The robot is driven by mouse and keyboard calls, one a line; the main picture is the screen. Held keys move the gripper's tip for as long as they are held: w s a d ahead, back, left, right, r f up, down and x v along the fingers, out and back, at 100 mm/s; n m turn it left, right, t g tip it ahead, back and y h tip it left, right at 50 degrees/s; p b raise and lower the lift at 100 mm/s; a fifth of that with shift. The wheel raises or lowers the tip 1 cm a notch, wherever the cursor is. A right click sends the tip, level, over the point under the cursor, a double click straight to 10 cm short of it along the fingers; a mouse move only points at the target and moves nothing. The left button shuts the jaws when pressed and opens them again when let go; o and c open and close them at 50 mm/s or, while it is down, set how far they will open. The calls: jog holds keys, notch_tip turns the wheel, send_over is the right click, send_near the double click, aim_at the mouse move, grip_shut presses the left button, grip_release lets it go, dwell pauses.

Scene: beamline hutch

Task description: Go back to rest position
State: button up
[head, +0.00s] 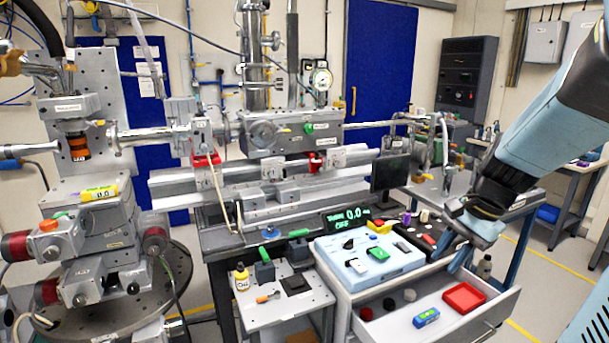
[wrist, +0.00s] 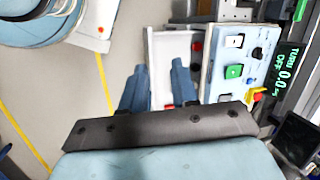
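My gripper (head: 468,254) hangs at the right of the head view, above the open drawer (head: 400,326) and beside the right edge of the light-blue panel (head: 368,262). In the wrist view my gripper (wrist: 158,76) has its two blue fingers apart, with the pale drawer floor showing between them. Nothing is held between the fingers. My arm comes in from the upper right and points down and to the left.
The drawer holds a red tray (head: 463,297), a blue-green item (head: 426,317) and dark round pieces. A small monitor (head: 390,173) and a readout (head: 347,219) stand behind the panel. A white side table (head: 285,300) carries a yellow bottle (head: 242,277).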

jog(key=s+a+r+n+t+h, duration=0.3)
jog(key=s+a+r+n+t, duration=0.1)
jog(key=s+r+n, duration=0.3)
jog(key=shift+s+a+r+n, duration=0.4)
jog(key=shift+r+n, duration=0.8)
jog(key=shift+n, duration=0.8)
